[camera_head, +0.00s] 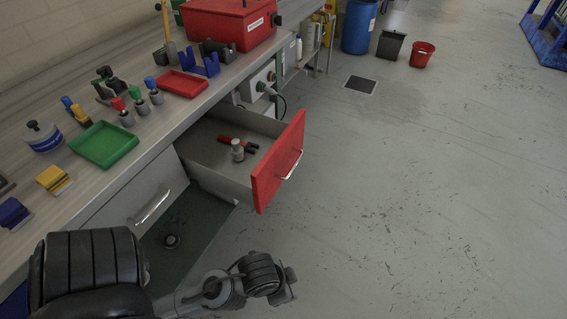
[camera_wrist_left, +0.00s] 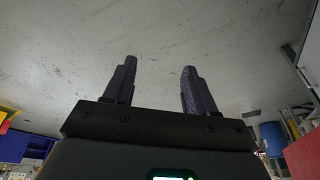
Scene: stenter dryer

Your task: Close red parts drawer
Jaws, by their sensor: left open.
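The red parts drawer (camera_head: 278,165) is pulled out from under the workbench. Its red front has a silver bar handle (camera_head: 292,165). Inside the grey drawer lie a red-handled tool (camera_head: 233,141) and a small grey cylindrical part (camera_head: 237,152). My left arm comes in from the lower left, and my left gripper (camera_head: 287,284) is over the floor, in front of and below the drawer front, apart from it. In the left wrist view its two dark fingers (camera_wrist_left: 160,88) are spread with nothing between them. My right gripper is not in view.
A closed grey drawer (camera_head: 150,207) with a handle is beside the red one. The bench top holds a green tray (camera_head: 104,144), a red tray (camera_head: 182,84), small tools and a red box (camera_head: 229,24). The floor right of the drawer is clear. A blue barrel (camera_head: 358,27) stands far back.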

